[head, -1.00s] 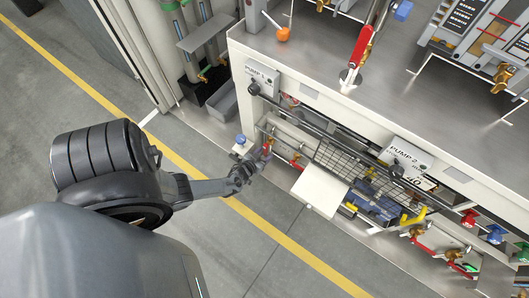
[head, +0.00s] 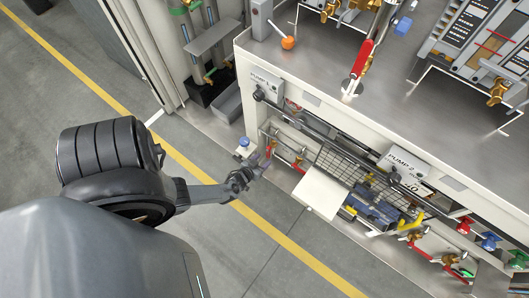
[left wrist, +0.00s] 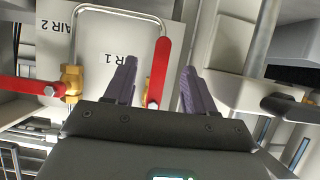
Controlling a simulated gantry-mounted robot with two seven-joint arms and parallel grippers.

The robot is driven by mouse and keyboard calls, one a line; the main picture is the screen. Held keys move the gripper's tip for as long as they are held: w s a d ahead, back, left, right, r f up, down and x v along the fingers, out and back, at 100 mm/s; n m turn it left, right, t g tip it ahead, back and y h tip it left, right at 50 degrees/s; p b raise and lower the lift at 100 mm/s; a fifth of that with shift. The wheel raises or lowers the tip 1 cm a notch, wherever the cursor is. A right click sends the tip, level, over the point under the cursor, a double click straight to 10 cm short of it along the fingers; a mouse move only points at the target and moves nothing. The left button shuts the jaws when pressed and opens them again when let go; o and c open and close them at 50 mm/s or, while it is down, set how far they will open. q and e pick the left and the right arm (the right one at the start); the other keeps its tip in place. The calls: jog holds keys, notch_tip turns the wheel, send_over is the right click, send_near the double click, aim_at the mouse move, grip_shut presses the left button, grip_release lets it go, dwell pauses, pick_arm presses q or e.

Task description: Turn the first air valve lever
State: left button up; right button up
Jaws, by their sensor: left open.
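The first air valve lever (left wrist: 160,68) is red and stands upright in front of a white panel in the left wrist view. A label ending in "R 1" is beside it, partly covered by a finger. My left gripper (left wrist: 159,66) is open, with one finger on each side of this lever in the picture; I see no clear contact. The Air 2 lever (left wrist: 28,87) is red and lies level to the left, at a brass valve (left wrist: 72,79). In the head view my left gripper (head: 263,164) is low at the bench front, by a red lever (head: 269,149). My right gripper is not in view.
The white bench (head: 330,122) with a dark rail stands above the valves. A white board (head: 321,198) juts out to the right of my left gripper. A blue-capped item (head: 244,142) is close on its left. The grey floor (head: 245,250) in front is clear.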

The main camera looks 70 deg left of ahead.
pick_arm(q)
jog(key=shift+p+v, duration=0.55)
jog(key=shift+v, duration=0.65)
jog(key=shift+r, duration=0.1)
